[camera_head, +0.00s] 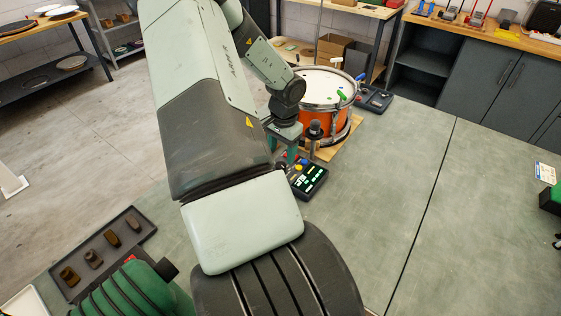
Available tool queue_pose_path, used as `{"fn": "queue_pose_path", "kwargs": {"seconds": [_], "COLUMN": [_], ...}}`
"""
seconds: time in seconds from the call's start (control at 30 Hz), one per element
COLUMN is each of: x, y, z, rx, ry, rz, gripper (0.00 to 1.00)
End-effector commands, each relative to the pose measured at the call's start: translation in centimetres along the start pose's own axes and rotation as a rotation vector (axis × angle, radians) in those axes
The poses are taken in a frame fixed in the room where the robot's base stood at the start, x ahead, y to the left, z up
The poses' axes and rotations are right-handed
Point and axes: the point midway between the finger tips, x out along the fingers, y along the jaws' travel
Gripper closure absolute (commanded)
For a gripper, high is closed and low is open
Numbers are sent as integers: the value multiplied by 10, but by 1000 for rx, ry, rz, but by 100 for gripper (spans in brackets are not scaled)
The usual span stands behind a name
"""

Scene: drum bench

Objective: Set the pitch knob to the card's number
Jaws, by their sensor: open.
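A small black control box (309,183) with lit green-white displays sits on the bench just in front of the drum. Yellow, blue and red spots show at its far end. My gripper (290,156), with teal fingers, is open and points down over the far left part of this box. My arm and fingers hide part of the box, and I cannot pick out the pitch knob or tell its setting. A white card (545,172) with blue print stands at the right edge by a green block. Its number is too small to read.
An orange drum (312,124) with a white head stands on a wooden board close behind my gripper. A dark device (374,98) lies behind the drum. A dark tray (139,217) with several brown pieces is at lower left. The bench right of the box is clear.

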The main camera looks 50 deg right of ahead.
Motion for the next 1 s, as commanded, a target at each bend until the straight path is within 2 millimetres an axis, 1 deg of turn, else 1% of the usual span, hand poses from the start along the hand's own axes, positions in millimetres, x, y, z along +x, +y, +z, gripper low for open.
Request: {"fn": "queue_pose_path", "kwargs": {"seconds": [0.03,0.1,0.2,0.3,0.43,0.67,0.7,0.87,1.0], "x": [11,23,38,47,53,54,54,53,53], "y": [1,1,0,0,0,0,0,0,-1], "z": [0,0,0,0,0,0,0,0,0], "rx": [0,0,-1,-2,-1,-1,-1,-1,-2], "ry": [-1,-2,0,0,1,1,1,1,0], "rz": [4,3,2,1,-1,-1,-1,-1,-1], "gripper": [38,38,38,38,38,38,39,64,85]}}
